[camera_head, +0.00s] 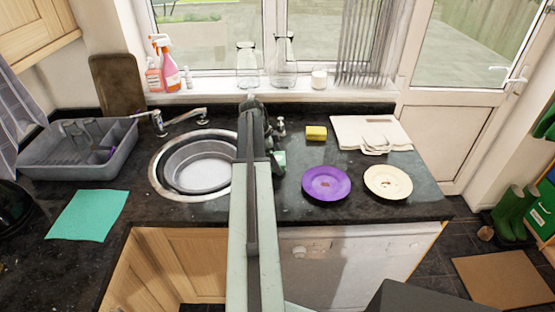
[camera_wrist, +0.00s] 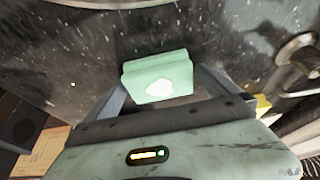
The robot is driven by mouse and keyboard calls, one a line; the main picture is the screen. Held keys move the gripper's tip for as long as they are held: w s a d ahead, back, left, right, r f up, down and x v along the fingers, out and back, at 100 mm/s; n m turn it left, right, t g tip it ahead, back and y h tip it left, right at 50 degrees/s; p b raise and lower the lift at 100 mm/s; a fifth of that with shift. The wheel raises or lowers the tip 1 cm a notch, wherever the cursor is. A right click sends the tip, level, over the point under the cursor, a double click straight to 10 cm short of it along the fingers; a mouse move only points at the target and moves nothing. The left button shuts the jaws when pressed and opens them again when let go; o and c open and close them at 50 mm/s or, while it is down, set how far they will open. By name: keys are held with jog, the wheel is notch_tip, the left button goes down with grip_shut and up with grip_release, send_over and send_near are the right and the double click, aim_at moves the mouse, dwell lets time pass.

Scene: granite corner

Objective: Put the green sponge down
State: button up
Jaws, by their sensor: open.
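The green sponge (camera_wrist: 158,70) is a pale green block with a white patch on one face. In the wrist view it appears against the dark speckled counter, between the fingertips of my gripper (camera_wrist: 160,88). The fingers are spread, with one on each side of the sponge.
The sink (camera_head: 159,187) lies left of my arm. A purple plate (camera_head: 326,183), a cream plate (camera_head: 388,183) and a yellow sponge (camera_head: 316,132) lie to the right. A chopping board (camera_head: 350,125) is behind them. A teal cloth (camera_head: 87,215) and dish rack (camera_head: 45,165) are at left.

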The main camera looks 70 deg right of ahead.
jog(key=p+v, duration=1.1)
jog(key=v, duration=0.1)
jog(key=shift+r, duration=0.1)
jog(key=w+a+f+n+t, duration=0.1)
jog(key=w+a+n+t, duration=0.1)
jog(key=w+a+n, duration=0.95)
jog(key=w+a+n+t, duration=0.1)
jog(key=w+a+n, duration=0.4)
jog(key=w+a, duration=1.3)
jog(key=s+a+n, duration=0.1)
jog(key=a+n, duration=0.6)
jog(key=a, duration=1.1)
jog(key=s+a+n+t+y, duration=0.1)
jog(key=a+n, duration=0.7)
jog(key=a, duration=1)
jog(key=shift+s+f+y, duration=0.3)
jog(key=shift+f, duration=0.1)
